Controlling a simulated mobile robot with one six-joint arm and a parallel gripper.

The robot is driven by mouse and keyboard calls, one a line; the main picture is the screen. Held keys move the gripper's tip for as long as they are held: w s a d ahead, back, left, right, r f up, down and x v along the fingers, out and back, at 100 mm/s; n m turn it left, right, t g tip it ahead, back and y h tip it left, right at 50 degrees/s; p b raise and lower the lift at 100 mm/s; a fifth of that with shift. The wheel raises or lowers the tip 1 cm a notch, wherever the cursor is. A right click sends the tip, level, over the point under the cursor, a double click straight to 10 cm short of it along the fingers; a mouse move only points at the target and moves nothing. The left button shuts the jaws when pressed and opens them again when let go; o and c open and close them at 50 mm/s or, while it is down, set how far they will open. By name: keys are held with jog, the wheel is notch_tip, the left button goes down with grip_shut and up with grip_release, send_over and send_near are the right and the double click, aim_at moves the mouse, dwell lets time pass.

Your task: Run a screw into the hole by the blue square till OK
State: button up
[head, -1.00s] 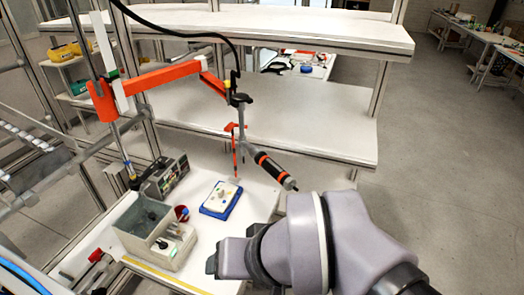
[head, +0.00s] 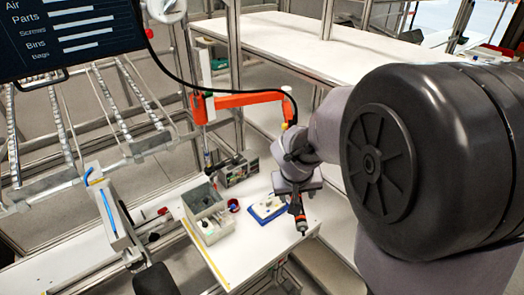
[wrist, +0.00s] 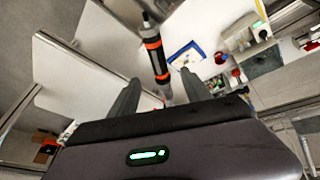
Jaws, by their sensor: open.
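The black and orange screwdriver (head: 298,216) hangs upright in front of my gripper (head: 297,184), which hides its upper part. In the wrist view the screwdriver (wrist: 154,55) lies between my two spread fingers (wrist: 160,77); no grip on it shows. The white workpiece in a blue tray (head: 257,218) is on the bench, left of the driver; it also shows in the wrist view (wrist: 178,57). The blue square and its hole are too small to make out. No screw shows on the driver's tip.
The driver's orange support arm (head: 240,100) spans behind my arm. A grey bin box (head: 208,215), a small red cup (head: 234,206) and a controller box (head: 239,172) stand left of the workpiece. A screen (head: 75,35) is at top left, with no OK readable.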

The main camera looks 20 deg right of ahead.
aim_at(301, 221)
jog(key=b+x, duration=0.2)
jog(key=x, duration=0.9)
jog(key=shift+w+d+f+b, duration=0.15)
jog(key=shift+d+f+b, duration=0.05)
jog(key=shift+b, duration=0.15)
jog(key=shift+c, duration=0.5)
grip_shut()
dwell(0.4)
